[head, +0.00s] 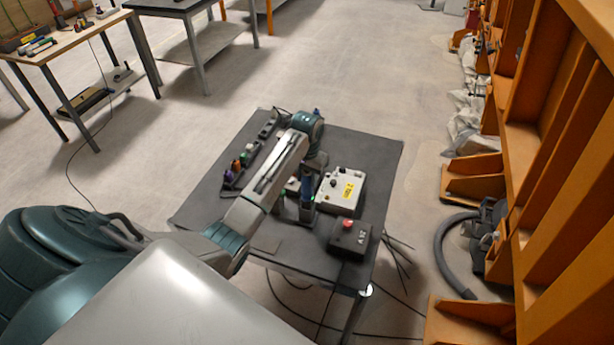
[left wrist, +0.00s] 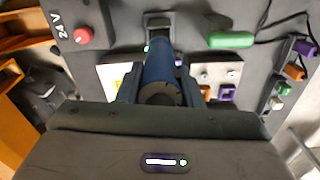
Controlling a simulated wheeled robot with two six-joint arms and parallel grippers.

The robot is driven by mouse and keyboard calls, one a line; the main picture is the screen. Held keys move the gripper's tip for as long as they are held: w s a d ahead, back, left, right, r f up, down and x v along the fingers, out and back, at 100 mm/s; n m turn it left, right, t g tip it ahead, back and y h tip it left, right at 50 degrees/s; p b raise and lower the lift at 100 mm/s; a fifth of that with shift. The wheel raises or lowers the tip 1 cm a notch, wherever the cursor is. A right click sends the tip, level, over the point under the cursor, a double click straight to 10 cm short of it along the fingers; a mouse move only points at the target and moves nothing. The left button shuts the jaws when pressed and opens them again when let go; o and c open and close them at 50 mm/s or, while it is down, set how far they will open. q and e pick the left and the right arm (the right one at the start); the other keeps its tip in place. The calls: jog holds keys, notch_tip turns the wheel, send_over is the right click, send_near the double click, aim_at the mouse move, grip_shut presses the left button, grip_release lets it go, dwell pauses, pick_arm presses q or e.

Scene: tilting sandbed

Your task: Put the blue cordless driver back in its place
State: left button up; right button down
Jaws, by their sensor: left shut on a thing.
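The blue cordless driver (left wrist: 160,66) is between the two fingers of my left gripper (left wrist: 160,90), which is shut on it. In the head view the driver (head: 308,187) is a small blue shape below my left wrist, over the dark table (head: 375,150). A dark holder-like block (head: 306,213) stands just below it. In the left wrist view a dark block with an opening (left wrist: 159,22) lies just beyond the driver's far end. I cannot tell whether the driver touches it. My right gripper is not in view.
A white box with a yellow label (head: 341,192) and a dark box with a red button (head: 350,237) stand close on the right. A rack of coloured items (head: 236,170) is on the left. A green item (left wrist: 231,40) lies near the driver. The table's far right is clear.

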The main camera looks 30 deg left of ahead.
pick_arm(q)
jog(key=shift+f, duration=1.65)
jog(key=o, duration=1.6)
jog(key=shift+r, duration=4.05)
